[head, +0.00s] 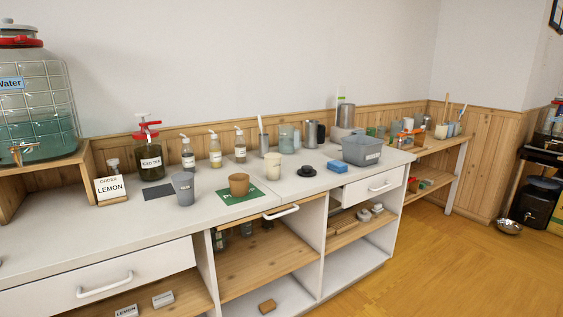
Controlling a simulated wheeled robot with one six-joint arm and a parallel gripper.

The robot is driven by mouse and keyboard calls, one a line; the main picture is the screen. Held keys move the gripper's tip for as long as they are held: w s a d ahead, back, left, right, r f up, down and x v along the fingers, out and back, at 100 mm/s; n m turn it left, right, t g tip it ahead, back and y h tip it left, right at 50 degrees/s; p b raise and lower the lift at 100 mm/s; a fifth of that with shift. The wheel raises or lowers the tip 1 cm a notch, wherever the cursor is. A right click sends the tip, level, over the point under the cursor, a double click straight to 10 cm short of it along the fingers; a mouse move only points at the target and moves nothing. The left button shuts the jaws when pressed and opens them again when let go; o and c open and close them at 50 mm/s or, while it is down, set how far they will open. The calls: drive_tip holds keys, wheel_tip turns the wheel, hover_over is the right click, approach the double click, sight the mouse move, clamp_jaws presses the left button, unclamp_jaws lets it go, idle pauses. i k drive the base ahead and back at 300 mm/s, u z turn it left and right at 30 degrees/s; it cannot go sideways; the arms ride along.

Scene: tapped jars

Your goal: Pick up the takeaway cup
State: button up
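Several cups stand on the white counter, and I cannot tell for sure which is the takeaway cup. A brown cup (239,184) stands upright on a green mat (226,197). A cream cup (272,166) stands upright behind it to the right, with a low black round thing (306,171), perhaps a lid, further right. A grey cup (183,189) stands to the left, beside a dark mat (157,193). None of these cups is held. My gripper is not in view.
Pump bottles (214,150) line the back of the counter (120,222). A grey bin (361,149) and blue sponge (337,166) stand right. The counter's front left is clear.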

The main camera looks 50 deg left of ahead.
sight(273, 160)
drive_tip(key=u, duration=0.5)
drive_tip(key=i, duration=1.5)
drive_tip(key=u, duration=1.65)
drive_tip(key=i, duration=1.1)
drive_tip(key=u, duration=0.65)
